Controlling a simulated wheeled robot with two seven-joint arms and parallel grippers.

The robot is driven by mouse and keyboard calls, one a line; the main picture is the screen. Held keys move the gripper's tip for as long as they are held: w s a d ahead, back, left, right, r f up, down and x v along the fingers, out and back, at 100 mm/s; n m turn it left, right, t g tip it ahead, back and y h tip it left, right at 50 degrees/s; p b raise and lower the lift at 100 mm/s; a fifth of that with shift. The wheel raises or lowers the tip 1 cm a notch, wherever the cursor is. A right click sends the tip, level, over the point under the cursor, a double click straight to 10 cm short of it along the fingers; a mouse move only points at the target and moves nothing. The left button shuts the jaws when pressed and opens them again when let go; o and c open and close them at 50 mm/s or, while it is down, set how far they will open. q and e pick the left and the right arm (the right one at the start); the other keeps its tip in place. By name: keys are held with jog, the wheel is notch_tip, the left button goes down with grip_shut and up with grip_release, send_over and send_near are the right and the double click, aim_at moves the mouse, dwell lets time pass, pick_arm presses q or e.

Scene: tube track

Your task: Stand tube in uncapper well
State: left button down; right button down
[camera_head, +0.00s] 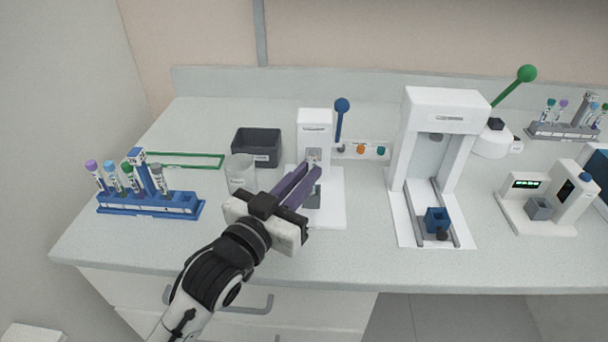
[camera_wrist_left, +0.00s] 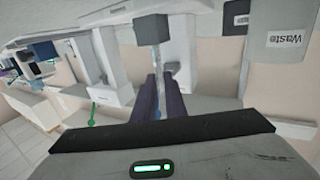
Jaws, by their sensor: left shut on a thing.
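The white uncapper (camera_head: 315,122) with a blue-knobbed lever (camera_head: 342,106) stands mid-left on the bench. My left gripper (camera_head: 312,165) reaches in front of it, its purple fingers pointing at its front. The fingers are shut on a tube, mostly hidden in the head view. In the left wrist view, the slim, clear tube (camera_wrist_left: 157,58) runs between the fingertips (camera_wrist_left: 158,80) toward a dark grey block (camera_wrist_left: 150,28). I cannot tell whether the tube is inside the block or only lined up with it. My right gripper is not in view.
A blue rack (camera_head: 150,207) with several capped tubes stands at the left. A taller white press (camera_head: 445,99) stands right. The front bench strip is clear.

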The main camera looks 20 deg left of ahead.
pick_arm(q)
jog(key=shift+f, duration=0.45)
jog(key=c, duration=1.7)
grip_release()
jog(key=s, duration=0.3)
jog(key=s+a+b, duration=0.1)
jog(key=s, duration=0.4)
jog(key=shift+s+a+f, duration=0.1)
jog(key=shift+s+a, duration=0.2)
jog(key=shift+s+a+b, duration=0.15)
jog(key=shift+s+b, duration=0.2)
jog(key=shift+s, duration=0.45)
